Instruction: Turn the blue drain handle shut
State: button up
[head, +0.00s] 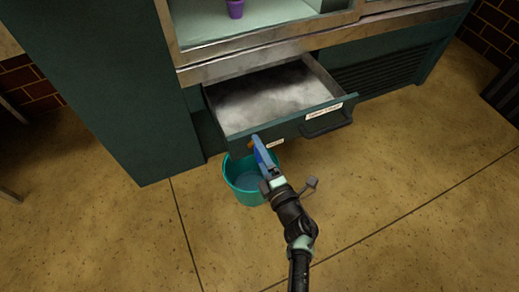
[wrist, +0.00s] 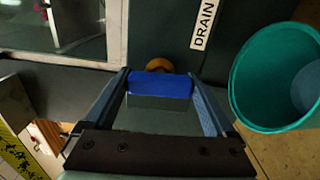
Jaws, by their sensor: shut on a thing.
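The blue drain handle (wrist: 160,85) lies between my gripper's two fingers in the wrist view, in front of a round brass-coloured fitting (wrist: 159,65). My gripper (wrist: 163,95) is shut on the handle. In the head view my gripper (head: 268,168) reaches the front left of the open drawer, where the blue handle (head: 262,150) shows as a slanting strip. The white label reading DRAIN (wrist: 205,25) is on the dark green panel beside the fitting. My gripper hides part of the handle in the head view, so its exact turn is hard to tell.
A teal bucket (head: 240,181) with what looks like water in it stands on the floor below the handle, close to my gripper. The drawer (head: 335,114) is pulled out from the green cabinet (head: 110,80). The tan floor in front is mostly clear.

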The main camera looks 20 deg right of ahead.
jog(key=shift+m, duration=0.5)
jog(key=o, duration=1.1)
jog(key=shift+c, duration=0.2)
jog(key=s+p, duration=0.4)
jog(key=s, duration=0.9)
jog(key=shift+d+p, duration=0.15)
jog(key=shift+p, duration=0.2)
